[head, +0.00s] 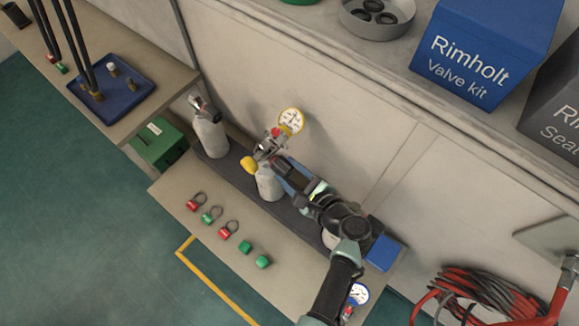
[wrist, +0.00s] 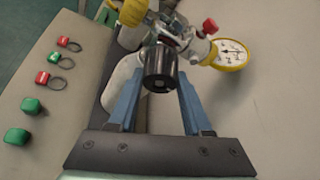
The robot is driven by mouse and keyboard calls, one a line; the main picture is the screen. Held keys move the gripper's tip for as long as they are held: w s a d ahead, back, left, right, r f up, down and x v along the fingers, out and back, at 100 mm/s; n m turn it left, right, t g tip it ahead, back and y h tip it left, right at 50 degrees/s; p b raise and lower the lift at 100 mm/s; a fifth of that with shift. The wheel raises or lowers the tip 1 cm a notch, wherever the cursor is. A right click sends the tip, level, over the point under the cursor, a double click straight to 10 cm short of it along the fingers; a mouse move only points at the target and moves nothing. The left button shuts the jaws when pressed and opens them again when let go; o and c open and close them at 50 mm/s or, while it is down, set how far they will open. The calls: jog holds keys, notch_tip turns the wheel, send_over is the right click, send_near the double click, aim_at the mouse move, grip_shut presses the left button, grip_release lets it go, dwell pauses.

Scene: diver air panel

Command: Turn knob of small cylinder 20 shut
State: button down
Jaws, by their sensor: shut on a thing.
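A pale grey small cylinder (head: 268,187) stands upright in the middle of a dark strip, with a metal valve (head: 266,150) on top. I cannot read a number on it. Its black knob (wrist: 160,68) sticks out from the valve toward my gripper. My gripper (head: 284,172) reaches in from the right, its blue fingers on either side of the knob and shut on it; the wrist view shows the same grip (wrist: 160,80). The valve carries a yellow-rimmed gauge (head: 291,121), a small red knob (wrist: 210,26) and a yellow part (head: 249,164). The gauge reading is too small to tell.
Another cylinder (head: 211,137) stands at the left; one more is mostly hidden under my arm. Red and green tagged rings (head: 211,215) and green caps (head: 263,262) lie on the bench front. A blue box (head: 383,252) sits at the right end. The wall rises close behind.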

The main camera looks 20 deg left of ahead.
dwell(0.5)
jog(key=shift+c, duration=1.7)
grip_release()
jog(key=v, duration=1.3)
jog(key=shift+b, duration=0.4)
